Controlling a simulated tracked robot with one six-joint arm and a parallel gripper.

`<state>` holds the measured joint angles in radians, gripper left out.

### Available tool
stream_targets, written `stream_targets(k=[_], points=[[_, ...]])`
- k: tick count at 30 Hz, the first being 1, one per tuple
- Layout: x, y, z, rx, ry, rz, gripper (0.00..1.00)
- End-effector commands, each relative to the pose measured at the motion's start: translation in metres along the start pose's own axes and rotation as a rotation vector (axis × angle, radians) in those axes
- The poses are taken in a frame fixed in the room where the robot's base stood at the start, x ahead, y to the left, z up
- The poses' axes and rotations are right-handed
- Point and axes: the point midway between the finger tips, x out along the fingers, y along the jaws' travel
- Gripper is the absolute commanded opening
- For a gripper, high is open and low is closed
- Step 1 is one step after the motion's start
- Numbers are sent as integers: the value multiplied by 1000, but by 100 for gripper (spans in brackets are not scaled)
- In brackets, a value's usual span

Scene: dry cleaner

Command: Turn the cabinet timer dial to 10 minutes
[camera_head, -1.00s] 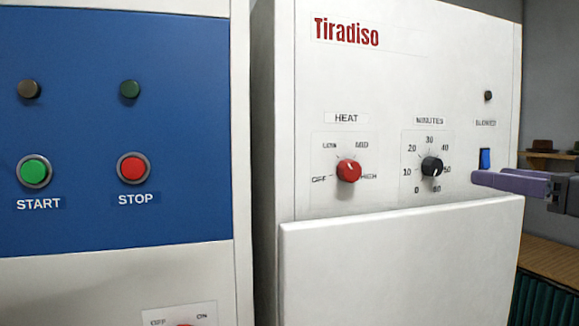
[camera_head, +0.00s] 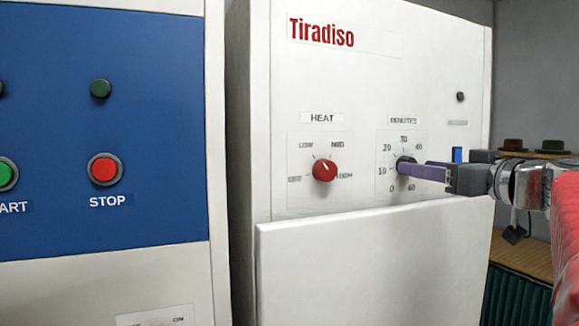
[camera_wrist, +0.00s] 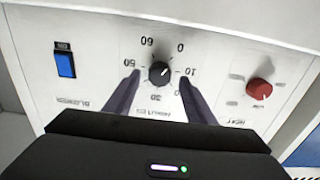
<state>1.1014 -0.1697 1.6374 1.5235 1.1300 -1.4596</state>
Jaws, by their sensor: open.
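The black timer dial (camera_head: 404,160) sits on the white Tiradiso cabinet's front under the MINUTES label, partly hidden by my gripper in the head view. In the wrist view the dial (camera_wrist: 159,72) shows whole, with its scale upside down. Its pale mark seems to point up and right there, toward the 0 and 10 side; the exact reading is unclear. My gripper (camera_head: 400,167) reaches in from the right. In the wrist view its fingers (camera_wrist: 160,77) are open, one on each side of the dial, with gaps visible. I cannot tell how deep they reach.
The red HEAT knob (camera_head: 324,170) is left of the dial. A blue BLOWER switch (camera_head: 457,155) is right of it, close by my gripper. A white panel (camera_head: 370,260) juts out below. A blue panel with a red STOP button (camera_head: 104,169) stands further left.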

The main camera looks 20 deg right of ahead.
Motion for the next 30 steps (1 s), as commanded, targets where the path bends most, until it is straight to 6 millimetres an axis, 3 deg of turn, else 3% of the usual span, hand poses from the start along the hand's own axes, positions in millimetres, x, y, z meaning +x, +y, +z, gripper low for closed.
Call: stream_targets(k=[6, 17, 30], points=[[18, 0, 1, 1, -1, 0, 50], [20, 0, 0, 0, -1, 1, 49], [20, 0, 1, 0, -1, 1, 18]])
